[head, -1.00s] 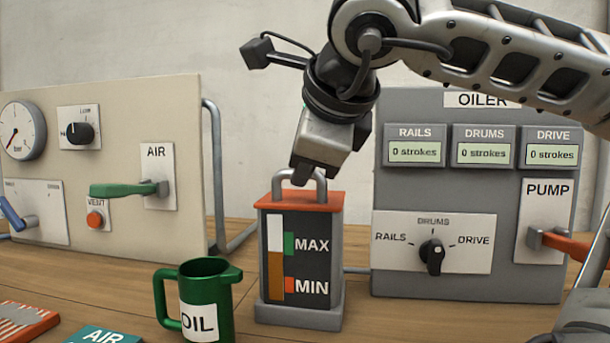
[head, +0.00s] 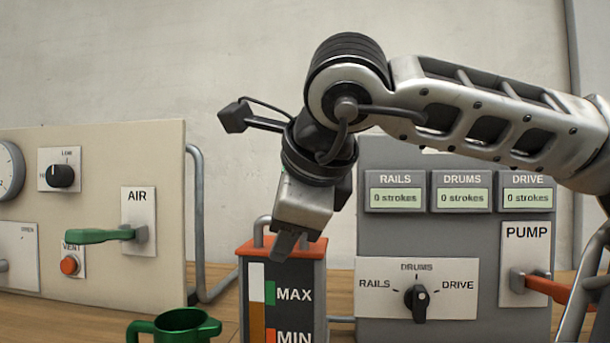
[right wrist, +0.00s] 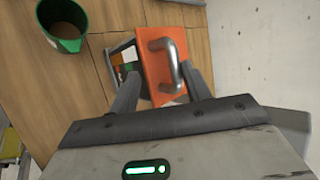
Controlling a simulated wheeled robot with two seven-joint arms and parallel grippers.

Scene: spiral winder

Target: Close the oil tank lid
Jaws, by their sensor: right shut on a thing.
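The oil tank (head: 312,300) stands on the table with MAX and MIN marks on its front. Its orange lid (head: 310,250) with a grey handle (head: 262,230) sits on top, looking level; no gap shows. The lid (right wrist: 158,85) and handle (right wrist: 168,62) also show in the right wrist view. My right gripper (head: 285,245) reaches down from above at the lid. In the right wrist view its fingers (right wrist: 163,92) are spread on either side of the lid, shut on it. The finger contacts are partly hidden. My left gripper is in neither current view.
A green oil jug (head: 178,325) stands left of the tank. An air panel (head: 100,200) with a green lever is farther left. The oiler panel (head: 400,240) with its dial and orange pump lever (head: 540,287) is close on the right.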

